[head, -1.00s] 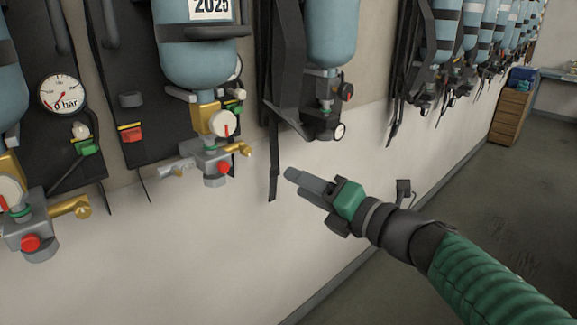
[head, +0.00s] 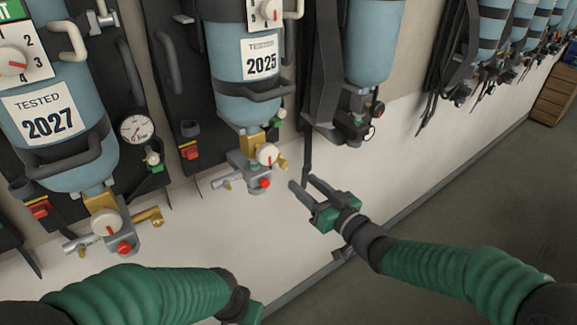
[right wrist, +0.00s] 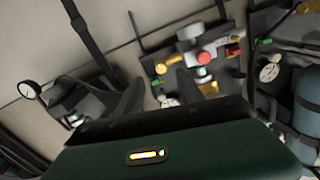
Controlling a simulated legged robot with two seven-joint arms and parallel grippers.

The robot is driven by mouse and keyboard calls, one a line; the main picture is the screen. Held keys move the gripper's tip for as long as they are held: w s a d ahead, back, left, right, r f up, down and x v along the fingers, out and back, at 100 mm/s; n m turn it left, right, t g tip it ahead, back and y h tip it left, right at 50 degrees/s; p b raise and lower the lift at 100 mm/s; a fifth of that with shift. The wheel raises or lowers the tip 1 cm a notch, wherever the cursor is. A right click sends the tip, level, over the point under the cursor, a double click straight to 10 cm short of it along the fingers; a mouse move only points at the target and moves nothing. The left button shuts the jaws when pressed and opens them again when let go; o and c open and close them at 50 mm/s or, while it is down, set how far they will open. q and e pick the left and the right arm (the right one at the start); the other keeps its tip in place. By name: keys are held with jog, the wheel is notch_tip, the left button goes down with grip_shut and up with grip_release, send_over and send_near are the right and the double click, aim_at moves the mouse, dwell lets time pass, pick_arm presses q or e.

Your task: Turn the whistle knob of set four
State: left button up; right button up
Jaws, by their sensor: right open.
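A breathing set with a blue cylinder (head: 246,100) labelled 2025 hangs on the wall. The red knob also shows in the right wrist view (right wrist: 204,58). I cannot tell which set is four or which part is the whistle knob. My right gripper (head: 302,183) is open and empty, just right of this valve block, apart from it in the picture. My left gripper (head: 250,312) is mostly cut off at the bottom edge.
A set labelled 2027 (head: 48,125) hangs at the left, with its own red knob (head: 125,248). Another cylinder (head: 374,42) hangs to the right, with more sets beyond. Black straps hang between them. A wooden drawer unit (head: 555,97) stands far right; the floor is clear.

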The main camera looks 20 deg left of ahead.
aim_at(286, 168)
jog(key=p+x, duration=0.1)
jog(key=x, duration=0.6)
jog(key=shift+w+a, duration=0.2)
jog(key=shift+a, duration=0.15)
grip_shut()
